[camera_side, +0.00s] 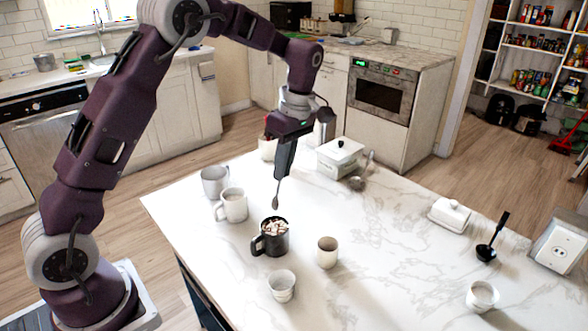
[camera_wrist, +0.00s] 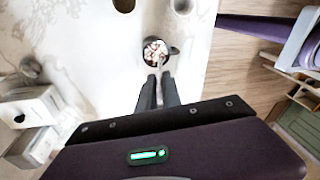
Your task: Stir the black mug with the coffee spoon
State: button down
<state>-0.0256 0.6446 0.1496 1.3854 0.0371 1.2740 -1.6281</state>
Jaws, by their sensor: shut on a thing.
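The black mug (camera_side: 262,244) stands upright on the marble table, with its handle to the left. Its top is filled with pale, marshmallow-like pieces. The mug also shows at the top centre of the wrist view (camera_wrist: 150,61). My gripper (camera_side: 282,172) points down, shut on the coffee spoon (camera_side: 276,196). The spoon hangs bowl-down, its bowl above the mug's rim level in the side view. In the wrist view my gripper (camera_wrist: 158,82) is just below the mug, and the spoon (camera_wrist: 159,66) overlaps the mug's near part. The spoon's upper handle is hidden between the fingers.
White mugs (camera_side: 231,206) (camera_side: 215,182) stand left of the black mug. A cream cup (camera_side: 327,253) and a white cup (camera_side: 281,286) stand close by. A white lidded box (camera_side: 340,157) is behind. The centre-right table is clear.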

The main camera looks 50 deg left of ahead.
jog(key=w+d+x, duration=0.1)
jog(key=w+x, duration=0.1)
jog(key=x, duration=1)
jog(key=shift+s+f, duration=0.15)
jog(key=shift+d, duration=0.1)
